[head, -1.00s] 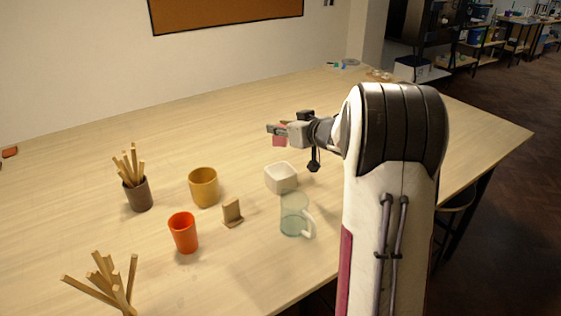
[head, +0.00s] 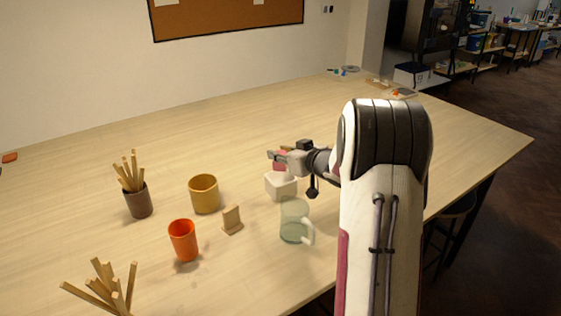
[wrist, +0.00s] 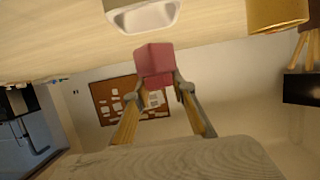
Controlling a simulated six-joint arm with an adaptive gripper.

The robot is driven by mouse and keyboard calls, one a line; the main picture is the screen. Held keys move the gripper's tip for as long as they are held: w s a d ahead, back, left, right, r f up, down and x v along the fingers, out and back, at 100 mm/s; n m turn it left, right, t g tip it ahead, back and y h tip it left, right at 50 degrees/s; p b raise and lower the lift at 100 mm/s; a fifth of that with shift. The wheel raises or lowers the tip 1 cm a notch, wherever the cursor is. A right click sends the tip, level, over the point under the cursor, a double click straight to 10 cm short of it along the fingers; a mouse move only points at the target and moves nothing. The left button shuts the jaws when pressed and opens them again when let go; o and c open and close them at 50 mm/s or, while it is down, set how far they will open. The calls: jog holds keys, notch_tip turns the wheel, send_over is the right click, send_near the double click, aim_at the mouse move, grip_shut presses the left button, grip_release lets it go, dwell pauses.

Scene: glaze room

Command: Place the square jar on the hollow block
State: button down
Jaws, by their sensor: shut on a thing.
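A small dark pink square piece, which I take as the square jar (head: 280,164), is held in my gripper (head: 276,156). In the wrist view, the jar (wrist: 155,63) sits between the two fingertips (wrist: 160,92). The white square block with an open hollow top, which I take as the hollow block (head: 281,188), stands on the table. The jar shows just above and behind its rim in the head view; I cannot tell whether they touch. In the wrist view the hollow block (wrist: 146,17) is at the top edge, apart from the jar in the picture.
A glass mug (head: 293,222) stands close in front of the hollow block. A yellow cup (head: 204,196), an orange cup (head: 183,241), a small wooden piece (head: 232,220) and a dark pot of sticks (head: 139,200) stand to the left.

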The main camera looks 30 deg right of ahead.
jog(key=shift+f, duration=1.4)
jog(key=shift+f, duration=0.15)
jog(key=c, duration=1.7)
grip_release()
jog(key=v, duration=1.2)
